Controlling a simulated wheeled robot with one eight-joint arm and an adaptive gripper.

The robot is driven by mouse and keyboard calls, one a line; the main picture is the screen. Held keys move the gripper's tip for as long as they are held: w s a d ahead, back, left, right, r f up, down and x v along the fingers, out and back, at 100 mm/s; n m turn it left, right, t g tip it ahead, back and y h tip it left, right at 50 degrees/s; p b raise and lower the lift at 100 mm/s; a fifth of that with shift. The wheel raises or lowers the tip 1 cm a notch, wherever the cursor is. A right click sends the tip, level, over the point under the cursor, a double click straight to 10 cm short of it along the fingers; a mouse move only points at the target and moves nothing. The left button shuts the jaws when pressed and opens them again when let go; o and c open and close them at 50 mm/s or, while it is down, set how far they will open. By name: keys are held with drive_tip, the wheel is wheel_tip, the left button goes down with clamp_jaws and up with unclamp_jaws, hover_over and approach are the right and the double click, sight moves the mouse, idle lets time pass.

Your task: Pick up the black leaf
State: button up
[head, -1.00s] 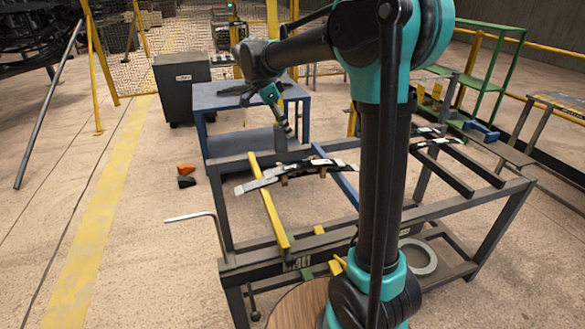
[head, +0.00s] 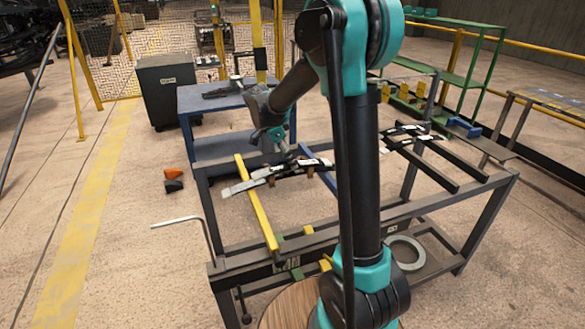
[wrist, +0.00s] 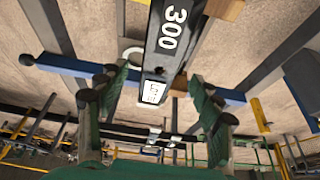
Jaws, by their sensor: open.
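A dark curved leaf (head: 292,171) with white labels lies across the yellow bar (head: 258,205) and the blue bar of the near rack. Its left end looks pale grey. In the wrist view a black leaf (wrist: 170,32) marked "300", with a white label near its end, runs down from the top edge to between my fingers. My gripper (wrist: 160,82) is open, one finger to each side of that leaf's end. In the head view my gripper (head: 284,150) is just above or at the leaf; contact cannot be told.
A second dark leaf (head: 408,133) with white labels lies on dark bars at the right. A blue table (head: 190,101) behind holds another dark piece.

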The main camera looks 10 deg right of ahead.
drive_tip(key=shift+x, duration=1.25)
drive_tip(key=shift+s, duration=0.1)
drive_tip(key=c, duration=1.4)
